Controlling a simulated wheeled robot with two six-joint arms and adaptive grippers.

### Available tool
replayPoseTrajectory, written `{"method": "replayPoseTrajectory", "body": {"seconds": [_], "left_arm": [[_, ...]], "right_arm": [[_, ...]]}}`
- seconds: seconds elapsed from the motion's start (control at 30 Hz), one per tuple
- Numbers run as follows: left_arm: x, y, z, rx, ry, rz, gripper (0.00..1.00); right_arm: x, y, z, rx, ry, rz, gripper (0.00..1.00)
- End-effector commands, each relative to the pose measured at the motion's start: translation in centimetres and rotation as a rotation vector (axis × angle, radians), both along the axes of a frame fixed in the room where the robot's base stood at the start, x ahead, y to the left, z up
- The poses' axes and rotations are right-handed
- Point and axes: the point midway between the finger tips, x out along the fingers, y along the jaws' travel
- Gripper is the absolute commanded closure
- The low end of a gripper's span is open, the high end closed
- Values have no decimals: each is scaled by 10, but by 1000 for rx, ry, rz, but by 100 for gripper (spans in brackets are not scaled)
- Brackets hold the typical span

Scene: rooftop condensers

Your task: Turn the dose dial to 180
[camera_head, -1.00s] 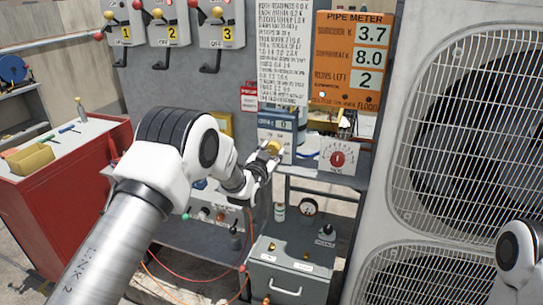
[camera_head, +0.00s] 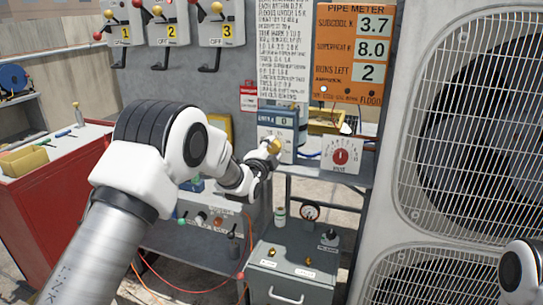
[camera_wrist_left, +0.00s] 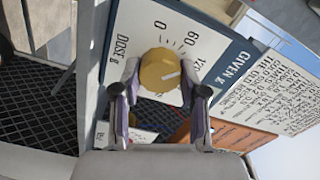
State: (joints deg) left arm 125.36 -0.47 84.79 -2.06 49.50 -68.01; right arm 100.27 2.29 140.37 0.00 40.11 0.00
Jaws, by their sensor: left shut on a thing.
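The dose dial is a gold round knob (camera_wrist_left: 161,70) on a white plate marked "DOSE g" (camera_wrist_left: 133,38). Figures around it include 0 and 60, and the white mark on the knob points to the right in the wrist view. My left gripper (camera_wrist_left: 160,88) is shut on the knob, one finger on each side. In the head view the gold dial (camera_head: 275,146) shows at the tip of my left gripper (camera_head: 267,150), on the front of a blue-topped box (camera_head: 284,118) whose display reads 0. My right gripper is out of frame.
A white box with a red dial (camera_head: 341,157) stands to the right on the shelf. An orange pipe meter (camera_head: 353,50) hangs above, reading 3.7, 8.0 and 2. A large condenser (camera_head: 402,90) fills the right side. A grey case (camera_head: 290,280) lies below.

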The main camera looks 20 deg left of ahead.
Motion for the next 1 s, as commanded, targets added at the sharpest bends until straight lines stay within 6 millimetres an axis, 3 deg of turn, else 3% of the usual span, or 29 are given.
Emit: {"method": "replayPoseTrajectory", "body": {"seconds": [1.0], "left_arm": [[0,0,-5,948,-29,-2,92]], "right_arm": [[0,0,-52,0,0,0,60]]}}
